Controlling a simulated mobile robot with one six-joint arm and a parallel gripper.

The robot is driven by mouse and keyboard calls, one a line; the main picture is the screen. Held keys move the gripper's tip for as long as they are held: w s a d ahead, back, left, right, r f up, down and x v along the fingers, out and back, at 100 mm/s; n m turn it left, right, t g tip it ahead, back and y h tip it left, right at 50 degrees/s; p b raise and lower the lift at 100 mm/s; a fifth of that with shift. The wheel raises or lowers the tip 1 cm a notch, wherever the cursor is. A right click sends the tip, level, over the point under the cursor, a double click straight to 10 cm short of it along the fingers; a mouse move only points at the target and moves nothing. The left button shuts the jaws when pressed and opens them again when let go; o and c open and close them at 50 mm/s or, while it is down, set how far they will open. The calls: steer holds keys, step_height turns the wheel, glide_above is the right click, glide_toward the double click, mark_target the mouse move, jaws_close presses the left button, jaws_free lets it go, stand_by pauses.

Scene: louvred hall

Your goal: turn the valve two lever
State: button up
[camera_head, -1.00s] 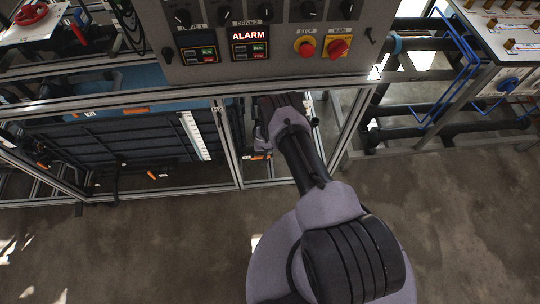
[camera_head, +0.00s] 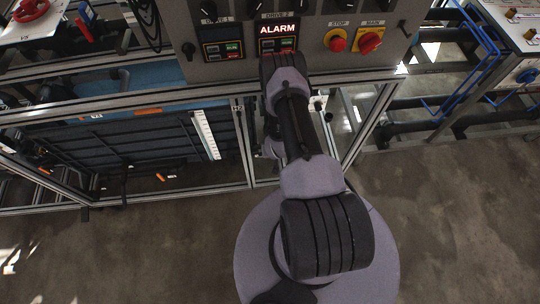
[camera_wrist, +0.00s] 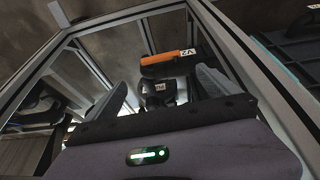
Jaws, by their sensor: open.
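The valve two lever is an orange bar (camera_wrist: 165,63) with a white V2 tag in the wrist view, set on a dark round valve body. It lies crosswise just beyond and between my fingertips, with no clear contact visible. My gripper (camera_wrist: 160,80) is open, a grey finger on each side of the valve. In the head view my own arm hides the gripper and this lever.
Aluminium frame bars (camera_wrist: 250,65) run close along the right of my gripper and across its left. In the head view, a grey control panel (camera_head: 300,62) with a lit ALARM display (camera_head: 278,30) stands above. A black ribbed panel (camera_head: 110,150) lies left. The floor in front is clear.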

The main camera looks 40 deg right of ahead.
steer(key=b+x, duration=0.5)
steer(key=x, duration=0.7)
steer(key=shift+a+b, duration=0.1)
steer(key=shift+b, duration=0.2)
steer(key=shift+c, duration=0.4)
